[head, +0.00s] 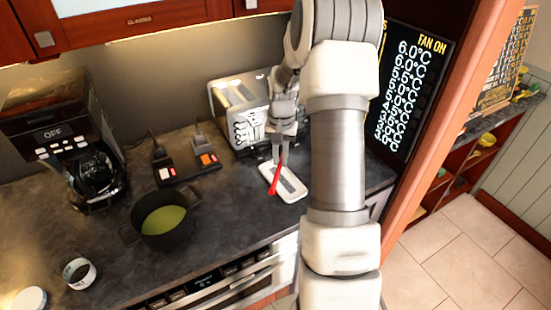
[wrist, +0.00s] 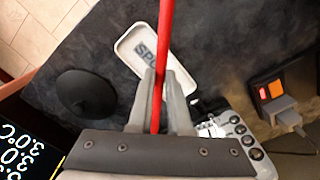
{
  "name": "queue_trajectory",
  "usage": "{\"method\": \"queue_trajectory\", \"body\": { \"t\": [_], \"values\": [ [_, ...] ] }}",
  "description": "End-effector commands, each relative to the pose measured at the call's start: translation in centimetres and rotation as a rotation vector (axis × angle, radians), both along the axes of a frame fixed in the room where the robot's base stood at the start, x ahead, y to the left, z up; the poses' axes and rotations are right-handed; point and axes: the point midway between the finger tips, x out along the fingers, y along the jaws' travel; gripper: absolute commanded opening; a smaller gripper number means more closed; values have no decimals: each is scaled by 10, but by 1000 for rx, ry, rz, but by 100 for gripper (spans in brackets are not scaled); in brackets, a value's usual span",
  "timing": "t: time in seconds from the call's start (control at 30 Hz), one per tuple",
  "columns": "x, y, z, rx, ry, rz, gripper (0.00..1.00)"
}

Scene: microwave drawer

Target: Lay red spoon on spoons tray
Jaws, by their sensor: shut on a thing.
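My gripper (wrist: 162,98) is shut on the red spoon (wrist: 165,30) in the wrist view. The spoon also shows in the head view as a thin red shape (head: 275,180) below my gripper (head: 277,155). The spoons tray (head: 291,184) is a small white tray with a dark label on the counter. In the wrist view the tray (wrist: 128,45) lies below the spoon, with part of its lettering hidden behind the spoon and fingers. The spoon crosses over the tray; I cannot tell whether it touches it.
A toaster (head: 238,108) stands behind the tray. A round black object (wrist: 86,93) is beside the tray.

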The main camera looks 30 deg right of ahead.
Motion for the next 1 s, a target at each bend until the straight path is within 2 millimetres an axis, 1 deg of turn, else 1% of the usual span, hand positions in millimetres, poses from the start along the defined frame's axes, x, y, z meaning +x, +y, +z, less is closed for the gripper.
{"method": "queue_trajectory", "body": {
  "t": [0.27,0.37,0.57,1.0],
  "values": [
    [1,1,0,-2,-2,0,0],
    [1,0,-5,-1,-1,-2,0],
    [1,0,-21,-1,-1,-2,0],
    [1,0,-66,-1,0,-1,0]
  ]
}}
